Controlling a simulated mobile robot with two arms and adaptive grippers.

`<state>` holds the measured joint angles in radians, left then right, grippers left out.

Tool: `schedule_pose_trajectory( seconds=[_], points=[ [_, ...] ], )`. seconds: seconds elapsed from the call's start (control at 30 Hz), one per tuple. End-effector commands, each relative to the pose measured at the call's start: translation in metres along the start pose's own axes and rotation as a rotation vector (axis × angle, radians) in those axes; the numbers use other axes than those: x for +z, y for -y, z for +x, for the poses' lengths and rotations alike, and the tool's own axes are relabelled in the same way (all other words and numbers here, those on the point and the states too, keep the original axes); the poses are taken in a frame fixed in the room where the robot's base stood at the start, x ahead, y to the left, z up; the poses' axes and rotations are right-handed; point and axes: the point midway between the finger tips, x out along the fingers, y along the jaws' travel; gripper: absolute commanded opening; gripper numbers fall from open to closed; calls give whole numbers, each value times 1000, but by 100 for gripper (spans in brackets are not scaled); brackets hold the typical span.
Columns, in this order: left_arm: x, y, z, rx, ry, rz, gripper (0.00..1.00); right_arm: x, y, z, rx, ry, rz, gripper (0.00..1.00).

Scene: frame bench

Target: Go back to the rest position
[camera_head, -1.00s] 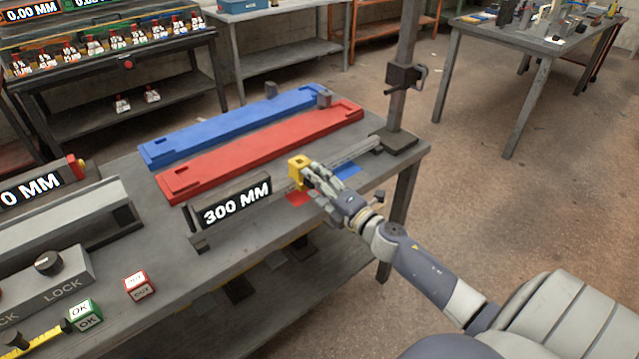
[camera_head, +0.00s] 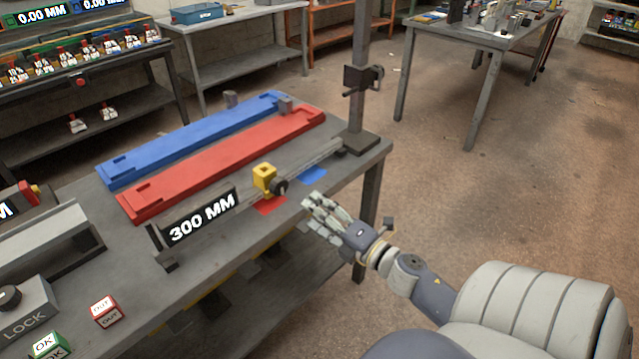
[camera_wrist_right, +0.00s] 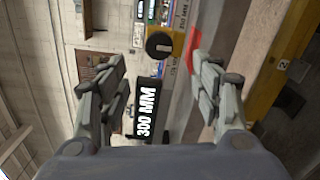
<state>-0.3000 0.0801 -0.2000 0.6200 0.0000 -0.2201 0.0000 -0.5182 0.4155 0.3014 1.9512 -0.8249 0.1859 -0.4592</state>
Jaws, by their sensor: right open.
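My right gripper (camera_head: 318,207) is open and empty at the front edge of the bench, to the right of the yellow slider and apart from it. Its two spread fingers (camera_wrist_right: 160,95) frame the right wrist view. The yellow slider (camera_head: 264,178) with a black knob (camera_head: 280,187) sits on the metal rail behind the 300 MM display (camera_head: 203,217). The knob (camera_wrist_right: 159,45) and the display (camera_wrist_right: 146,110) also show between the fingers in the right wrist view. My left gripper is not in view.
A red bar (camera_head: 225,163) and a blue bar (camera_head: 195,140) lie on the bench (camera_head: 120,255). A dark post (camera_head: 358,90) stands at its right end. OK (camera_head: 50,345) and OUT (camera_head: 107,310) blocks sit at the front left. The floor (camera_head: 450,190) on the right is clear.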

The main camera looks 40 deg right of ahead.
Motion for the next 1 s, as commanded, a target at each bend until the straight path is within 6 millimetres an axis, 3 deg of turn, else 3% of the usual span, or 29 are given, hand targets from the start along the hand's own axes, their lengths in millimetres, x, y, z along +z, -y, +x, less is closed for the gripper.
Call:
schedule_pose_trajectory(
  seconds=[0.57,0.67,0.77,0.87,1.0],
  points=[
    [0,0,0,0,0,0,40,0,0,-2,1,0,0,59],
    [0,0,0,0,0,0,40,0,8,-2,-13,6,20,59],
    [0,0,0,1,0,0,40,0,42,-4,-69,34,106,59],
    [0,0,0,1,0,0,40,-4,102,-12,-170,87,261,59],
    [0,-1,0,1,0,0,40,-28,204,-37,-350,188,518,59]
  ],
)
